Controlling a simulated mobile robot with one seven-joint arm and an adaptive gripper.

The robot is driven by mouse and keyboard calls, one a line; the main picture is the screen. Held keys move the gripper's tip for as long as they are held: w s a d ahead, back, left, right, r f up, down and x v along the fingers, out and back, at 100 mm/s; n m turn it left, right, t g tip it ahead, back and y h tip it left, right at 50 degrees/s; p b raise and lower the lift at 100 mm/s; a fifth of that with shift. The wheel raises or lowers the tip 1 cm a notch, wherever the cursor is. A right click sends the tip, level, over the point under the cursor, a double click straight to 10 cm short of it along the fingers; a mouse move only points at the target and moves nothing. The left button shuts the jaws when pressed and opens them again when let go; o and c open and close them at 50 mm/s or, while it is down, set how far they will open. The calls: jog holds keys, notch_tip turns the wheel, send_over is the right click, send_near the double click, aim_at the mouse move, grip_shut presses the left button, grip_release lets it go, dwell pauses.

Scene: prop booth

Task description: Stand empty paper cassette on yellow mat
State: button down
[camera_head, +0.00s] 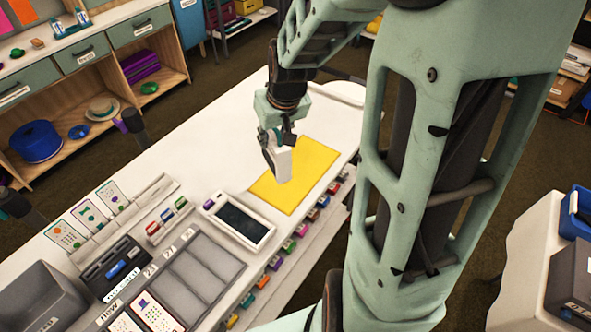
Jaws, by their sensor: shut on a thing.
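The yellow mat (309,172) lies flat on the white table, right of the picture's middle. My gripper (277,150) is over the mat's left part and is shut on a white block-like thing, which I take to be the paper cassette (281,163). The cassette is upright or nearly so, with its lower end over the mat. I cannot tell whether it touches the mat. The fingers hide part of its upper left side, and I cannot see whether it is empty.
A tablet-like device (243,221) lies just left of the mat. A grey compartment tray (196,273), standing cards (113,196) and a dark box (45,297) are at the lower left. Small coloured items line the table's right edge. White tabletop behind the mat is clear.

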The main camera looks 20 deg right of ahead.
jog(key=shift+s+d+f, duration=0.15)
jog(key=shift+s+d, duration=0.05)
jog(key=shift+d, duration=0.3)
jog(key=s+d+n+y+b, duration=0.2)
jog(key=s+n+b, duration=0.3)
jog(key=n, duration=0.1)
jog(key=w+d+f+b, duration=0.1)
jog(key=w+d+f, duration=0.1)
jog(key=w+f, duration=0.4)
jog(key=w+d+f+b, duration=0.1)
jog(key=w+d+f, duration=0.2)
jog(key=w+f, duration=0.3)
jog(key=shift+d+g+b, duration=0.25)
jog(key=shift+g+b, duration=0.05)
jog(key=shift+g, duration=0.1)
jog(key=shift+w+f, duration=0.1)
jog(key=shift+f, duration=0.15)
jog(key=c, duration=1.5)
grip_release()
